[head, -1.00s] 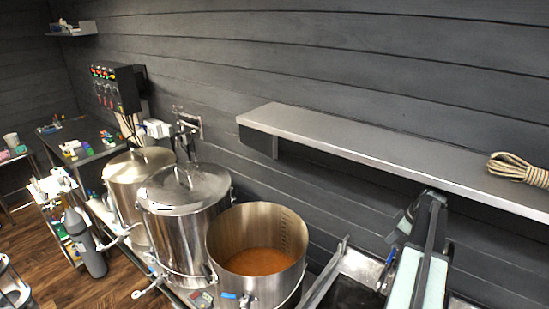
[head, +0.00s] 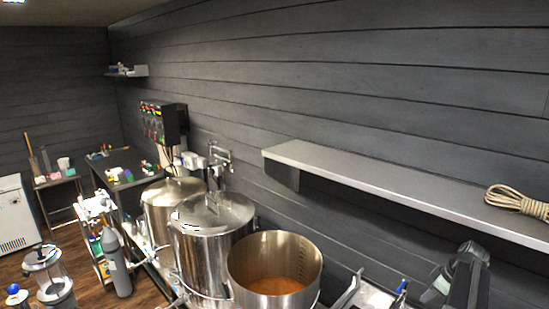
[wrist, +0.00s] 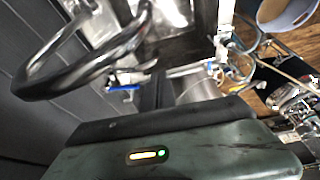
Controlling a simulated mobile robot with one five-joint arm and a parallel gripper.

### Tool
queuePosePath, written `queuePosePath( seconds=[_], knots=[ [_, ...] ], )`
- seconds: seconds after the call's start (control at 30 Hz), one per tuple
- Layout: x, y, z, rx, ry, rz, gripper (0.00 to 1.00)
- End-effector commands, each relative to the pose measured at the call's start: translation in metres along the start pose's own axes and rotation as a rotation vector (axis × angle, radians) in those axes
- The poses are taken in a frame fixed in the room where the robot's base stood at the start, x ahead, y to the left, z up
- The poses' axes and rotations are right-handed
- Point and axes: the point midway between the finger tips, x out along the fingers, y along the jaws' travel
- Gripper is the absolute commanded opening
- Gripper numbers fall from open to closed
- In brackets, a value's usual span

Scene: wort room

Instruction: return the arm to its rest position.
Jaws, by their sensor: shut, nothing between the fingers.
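My arm (head: 468,280) shows at the lower right of the head view, below the wall shelf. Its lower part is cut off by the frame edge, and I cannot make out the fingers there. In the wrist view my gripper (wrist: 158,82) shows as narrow dark fingers close together beyond its dark green housing. It is shut and empty. The housing has small yellow and green lights.
A steel wall shelf (head: 385,189) with coiled rope (head: 516,201) hangs above my arm. An open kettle (head: 273,251) of orange-brown liquid and lidded vessels stand left. A dark curved metal loop (wrist: 80,70) is near the wrist camera.

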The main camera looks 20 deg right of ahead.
Motion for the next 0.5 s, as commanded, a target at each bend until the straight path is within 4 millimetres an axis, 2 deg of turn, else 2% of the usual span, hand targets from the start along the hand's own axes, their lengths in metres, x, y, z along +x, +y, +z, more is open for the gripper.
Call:
queuePosePath(
  seconds=[0.03,0.27,0.37,0.5],
  knots=[
    [0.012,-0.004,-0.009,-0.017,0.0,-0.006,0.0],
    [0.048,-0.02,-0.048,-0.086,0.0,-0.032,0.0],
    [0.069,-0.033,-0.07,-0.126,0.0,-0.047,0.0],
    [0.105,-0.059,-0.105,-0.196,-0.001,-0.073,0.0]
  ],
)
